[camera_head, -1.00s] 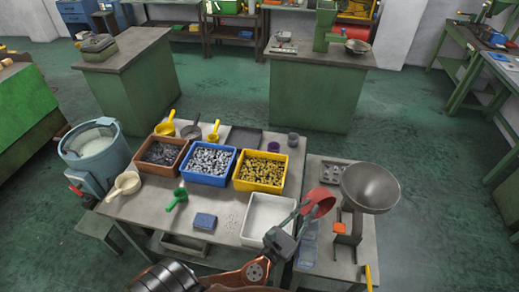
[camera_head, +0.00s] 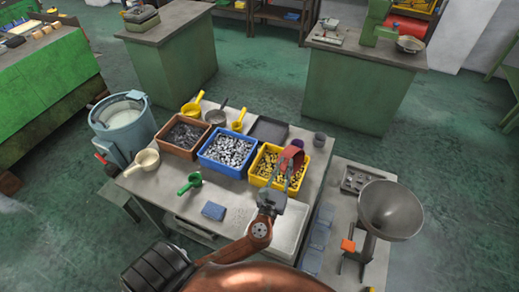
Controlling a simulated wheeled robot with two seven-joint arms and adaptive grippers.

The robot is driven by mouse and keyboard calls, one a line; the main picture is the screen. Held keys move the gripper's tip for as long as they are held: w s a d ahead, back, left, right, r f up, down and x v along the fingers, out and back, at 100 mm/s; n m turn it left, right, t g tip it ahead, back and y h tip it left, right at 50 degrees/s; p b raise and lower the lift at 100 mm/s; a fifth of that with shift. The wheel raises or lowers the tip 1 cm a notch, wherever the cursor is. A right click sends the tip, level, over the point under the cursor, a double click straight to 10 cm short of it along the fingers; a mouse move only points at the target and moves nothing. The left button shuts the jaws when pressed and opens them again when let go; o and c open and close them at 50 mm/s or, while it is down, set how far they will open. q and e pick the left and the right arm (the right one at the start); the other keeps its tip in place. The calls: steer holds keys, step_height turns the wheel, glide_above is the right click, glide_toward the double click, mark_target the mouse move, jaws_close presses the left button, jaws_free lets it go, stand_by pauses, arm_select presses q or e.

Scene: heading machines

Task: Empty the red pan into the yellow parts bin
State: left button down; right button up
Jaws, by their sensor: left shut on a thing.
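My left gripper (camera_head: 281,186) is shut on the red pan (camera_head: 291,157) and holds it above the right part of the yellow parts bin (camera_head: 259,183). The pan looks tilted, and I cannot make out what is inside it. The yellow bin stands on the grey table and holds many small brass-coloured parts; the pan and gripper hide its right part. My right gripper is not in view.
A blue bin (camera_head: 222,169) of silvery parts and a brown bin (camera_head: 162,146) of dark parts stand left of the yellow one. A white tray (camera_head: 285,240) lies in front. A large metal bowl (camera_head: 391,209) stands on the right-hand bench.

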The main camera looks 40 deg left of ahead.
arm_select(q)
steer(key=w+a+f+n+g+y+p, duration=0.1)
steer(key=w+a+f+n+g+y, duration=0.2)
steer(key=a, duration=0.4)
steer(key=w+a+f+n+g+y+p, duration=0.1)
steer(key=w+a+f+n+g+y, duration=0.15)
steer(key=a+n+y, duration=0.3)
steer(key=s+a+f+n+g+h+p, duration=0.1)
steer(key=s+a+f+n+h+p, duration=0.1)
steer(key=a+n+h+p, duration=0.1)
steer(key=s+a+f+n+g+h+p, duration=0.1)
steer(key=s+a+n+h+p, duration=0.2)
steer(key=a+n+p, duration=0.3)
steer(key=shift+a+f+n, duration=0.35)
steer(key=shift+a+n, duration=0.1)
steer(key=shift+a, duration=0.15)
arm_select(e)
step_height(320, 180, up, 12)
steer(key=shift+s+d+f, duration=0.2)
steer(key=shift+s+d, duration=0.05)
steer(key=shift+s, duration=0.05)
arm_select(q)
steer(key=shift+w+h, duration=0.1)
steer(key=shift+h, duration=0.15)
